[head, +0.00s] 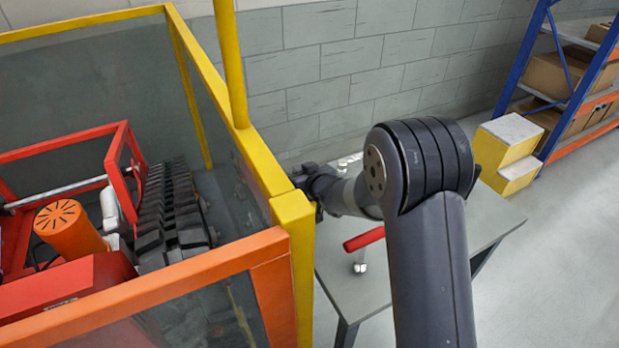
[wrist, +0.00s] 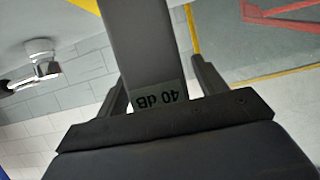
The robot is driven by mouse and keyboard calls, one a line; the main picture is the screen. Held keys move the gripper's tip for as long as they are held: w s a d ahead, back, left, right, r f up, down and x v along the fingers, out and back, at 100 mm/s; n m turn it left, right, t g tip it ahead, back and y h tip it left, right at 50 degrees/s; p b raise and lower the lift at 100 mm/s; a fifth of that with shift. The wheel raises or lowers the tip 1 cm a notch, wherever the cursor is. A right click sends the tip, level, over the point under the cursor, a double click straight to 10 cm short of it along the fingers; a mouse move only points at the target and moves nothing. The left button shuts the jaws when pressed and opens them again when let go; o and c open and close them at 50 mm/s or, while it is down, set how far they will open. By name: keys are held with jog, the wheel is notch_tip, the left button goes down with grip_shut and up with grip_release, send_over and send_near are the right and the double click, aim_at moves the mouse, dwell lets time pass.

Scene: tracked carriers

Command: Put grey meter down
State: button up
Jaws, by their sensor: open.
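The grey meter (wrist: 155,45) shows in the wrist view as a long grey body with a "40 dB" label, upside down in the picture. It lies between the two fingers of my gripper (wrist: 158,72), which are open. A gap shows between the meter and the right finger; the left finger is close to its edge. In the head view my gripper (head: 316,184) is beside the yellow corner post, which partly covers it. I cannot make out the meter there, nor tell what bears it.
A grey table (head: 400,270) stands below my arm, with a red-handled item (head: 364,239) on it. A yellow-framed guard (head: 293,235) encloses tracked machinery (head: 170,215) on the left. Yellow steps (head: 507,150) and a blue-orange rack (head: 565,85) stand right. A chrome fitting (wrist: 40,58) shows in the wrist view.

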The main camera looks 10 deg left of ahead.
jog(key=v, duration=1.1)
jog(key=shift+s+d+b, duration=0.2)
jog(key=shift+s+b, duration=0.05)
jog(key=shift+b, duration=0.05)
jog(key=shift+r, duration=0.1)
